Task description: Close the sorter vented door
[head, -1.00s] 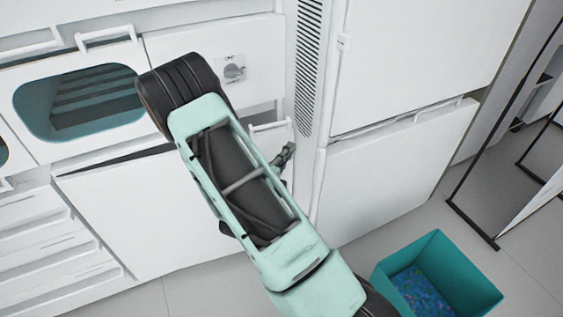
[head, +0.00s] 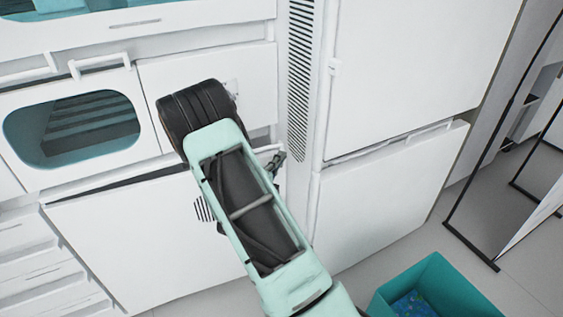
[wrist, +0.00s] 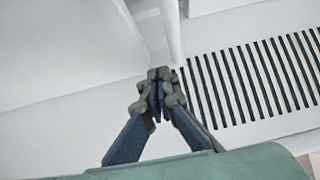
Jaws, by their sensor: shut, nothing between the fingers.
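The sorter vented door (head: 130,245) is the wide white lower panel, with a black-striped vent (head: 204,208) partly hidden by my arm. A dark gap along its top edge shows it slightly open, tilted outward. My gripper (head: 276,160) is near the door's upper right corner, by a white bar; my arm hides much of the right side. In the wrist view my gripper (wrist: 158,76) is shut and empty over a white surface, left of the vent slats (wrist: 250,80). I cannot tell whether the fingertips touch the door.
A windowed drawer front (head: 75,130) with a handle (head: 100,65) is above the door. Tall white doors (head: 400,80) stand to the right. A teal bin (head: 440,285) is on the floor at lower right, near a black-framed stand (head: 495,262).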

